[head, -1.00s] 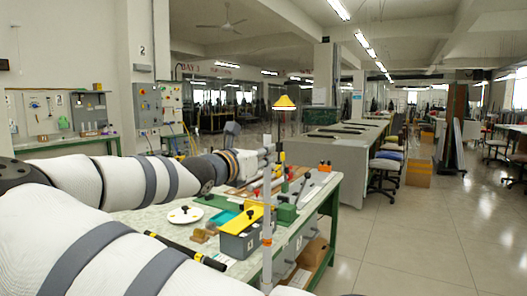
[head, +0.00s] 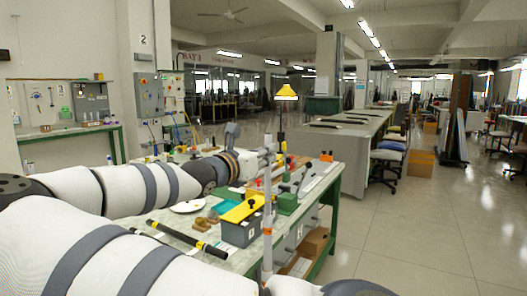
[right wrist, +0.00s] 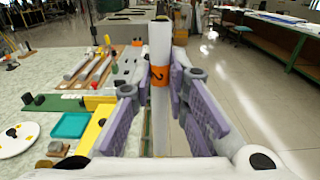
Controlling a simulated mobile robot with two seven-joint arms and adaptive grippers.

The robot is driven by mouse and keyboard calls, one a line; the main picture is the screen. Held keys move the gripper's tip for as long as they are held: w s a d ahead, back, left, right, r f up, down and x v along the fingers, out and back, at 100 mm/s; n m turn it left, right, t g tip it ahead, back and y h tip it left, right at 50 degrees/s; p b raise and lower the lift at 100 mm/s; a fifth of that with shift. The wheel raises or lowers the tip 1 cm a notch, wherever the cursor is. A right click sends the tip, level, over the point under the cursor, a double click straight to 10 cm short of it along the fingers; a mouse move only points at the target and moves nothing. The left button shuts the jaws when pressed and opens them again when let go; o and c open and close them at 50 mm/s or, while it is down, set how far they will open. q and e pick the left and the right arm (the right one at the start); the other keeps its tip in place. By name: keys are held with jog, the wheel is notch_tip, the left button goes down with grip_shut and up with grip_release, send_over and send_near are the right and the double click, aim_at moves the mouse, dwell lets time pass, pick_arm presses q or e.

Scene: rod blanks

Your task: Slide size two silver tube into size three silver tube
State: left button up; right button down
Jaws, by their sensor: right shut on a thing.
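My right gripper (head: 263,160) is at the end of the arm that reaches in to the near edge of the bench. In the right wrist view its purple-padded fingers (right wrist: 172,95) are shut on an upright silver tube (right wrist: 160,45) with an orange band marked 2. In the head view an upright silver length (head: 267,205) runs down from the gripper, with an orange band low on it. I cannot tell whether that lower length is the same tube or a second one. The lower end is hidden behind my arm. My left gripper is not in view.
A green-legged bench holds a yellow-topped grey box (head: 240,230), a teal tray (right wrist: 70,125), a white disc (head: 188,206) and a black rod (head: 185,241). Several tubes lie on a wooden rack (right wrist: 98,70). Clear floor lies to the right.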

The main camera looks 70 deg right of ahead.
jog(key=shift+f, duration=1.75)
jog(key=c, duration=1.5)
grip_release()
jog(key=v, duration=0.7)
jog(key=shift+a, duration=0.25)
